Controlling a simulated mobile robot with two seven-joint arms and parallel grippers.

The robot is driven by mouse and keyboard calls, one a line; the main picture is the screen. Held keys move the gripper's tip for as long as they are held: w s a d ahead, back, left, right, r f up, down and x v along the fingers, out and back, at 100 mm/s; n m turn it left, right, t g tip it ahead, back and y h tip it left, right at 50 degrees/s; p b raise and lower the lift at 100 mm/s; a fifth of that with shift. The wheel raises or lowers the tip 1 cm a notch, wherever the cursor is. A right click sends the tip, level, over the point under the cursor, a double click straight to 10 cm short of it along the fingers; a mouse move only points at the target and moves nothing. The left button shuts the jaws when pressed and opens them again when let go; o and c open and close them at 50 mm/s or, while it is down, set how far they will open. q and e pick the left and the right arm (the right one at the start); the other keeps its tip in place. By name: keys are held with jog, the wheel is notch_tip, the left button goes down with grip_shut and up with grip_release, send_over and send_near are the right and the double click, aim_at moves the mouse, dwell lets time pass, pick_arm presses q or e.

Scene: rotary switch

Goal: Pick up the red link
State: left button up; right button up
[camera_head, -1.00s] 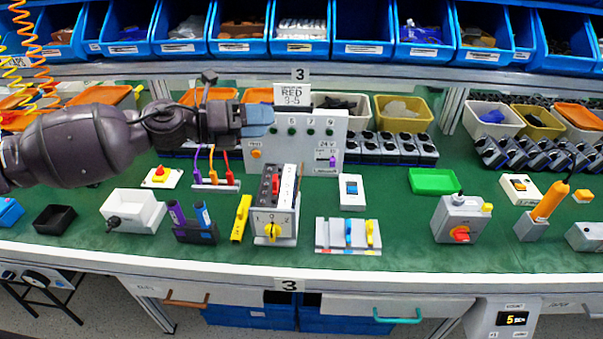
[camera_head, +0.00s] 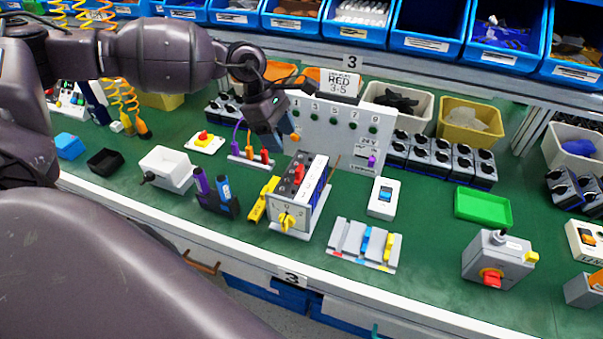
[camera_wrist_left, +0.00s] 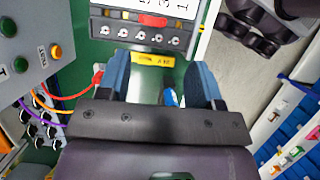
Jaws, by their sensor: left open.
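The red link (camera_head: 299,173) sits on top of the grey rotary switch box (camera_head: 290,222), which has a yellow knob on its front. In the left wrist view the red link (camera_wrist_left: 152,20) shows near the top edge, on the box's row of round terminals. My left gripper (camera_head: 284,131) points down, above and behind the box to its left, apart from the link. In the left wrist view its blue-grey fingers (camera_wrist_left: 160,78) are spread, with nothing held between them. My right gripper does not show.
A sign (camera_head: 330,82) reading "RED 3-5" stands on the grey panel (camera_head: 325,125) behind. A yellow block (camera_head: 263,200) and a holder with purple and blue items (camera_head: 216,200) stand left of the box. A white switch (camera_head: 382,198) stands right.

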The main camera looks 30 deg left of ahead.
aim_at(299, 167)
pick_arm(q)
jog(key=shift+w+x, duration=0.15)
jog(key=shift+x, duration=1.55)
jog(key=shift+w+x, duration=0.2)
jog(key=shift+x, duration=1.45)
jog(key=shift+w+x, duration=0.15)
jog(key=shift+x, duration=1.55)
jog(key=c, duration=1)
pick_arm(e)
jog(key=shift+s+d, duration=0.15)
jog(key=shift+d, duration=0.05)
pick_arm(q)
jog(key=shift+a+r, duration=0.1)
jog(key=shift+r, duration=0.05)
